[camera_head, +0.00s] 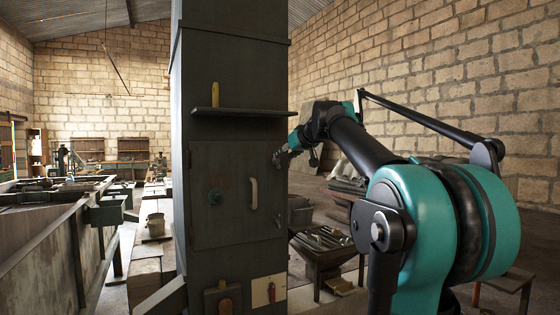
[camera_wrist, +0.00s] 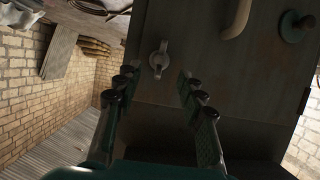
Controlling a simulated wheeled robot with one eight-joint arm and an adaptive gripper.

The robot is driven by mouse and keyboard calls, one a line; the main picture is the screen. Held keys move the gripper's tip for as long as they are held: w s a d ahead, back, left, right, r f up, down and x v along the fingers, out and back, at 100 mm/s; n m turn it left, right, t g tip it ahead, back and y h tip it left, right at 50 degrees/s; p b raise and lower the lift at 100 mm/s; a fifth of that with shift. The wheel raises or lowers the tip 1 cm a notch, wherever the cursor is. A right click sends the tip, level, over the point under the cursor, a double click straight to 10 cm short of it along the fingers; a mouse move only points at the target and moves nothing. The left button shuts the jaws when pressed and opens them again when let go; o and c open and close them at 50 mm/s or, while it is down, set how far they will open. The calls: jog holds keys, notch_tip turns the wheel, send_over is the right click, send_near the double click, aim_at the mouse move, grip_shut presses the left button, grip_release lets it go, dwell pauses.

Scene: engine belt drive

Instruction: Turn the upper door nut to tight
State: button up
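The grey metal door (camera_head: 225,165) is on the front of a tall dark column. In the wrist view a pale metal wing nut (camera_wrist: 159,60) sits on the door (camera_wrist: 200,45), its wings roughly upright in that picture. My gripper (camera_wrist: 157,76) is open, one finger on each side below the nut in the picture, with nothing between them. I cannot tell whether the fingertips touch the door. In the head view my gripper (camera_head: 280,157) is at the door's upper right edge and largely covers the upper nut. The lower nut (camera_head: 278,219) is visible below.
The door carries a pale handle (camera_head: 254,193) and a round green knob (camera_head: 214,196). A shelf (camera_head: 240,112) juts out above it, holding a yellow object (camera_head: 215,95). A stand with metal parts (camera_head: 322,238) is right of the column. A long metal trough (camera_head: 45,250) is at left.

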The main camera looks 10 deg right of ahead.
aim_at(278, 161)
jog(key=shift+x, duration=2.55)
jog(key=shift+c, duration=0.5)
grip_shut()
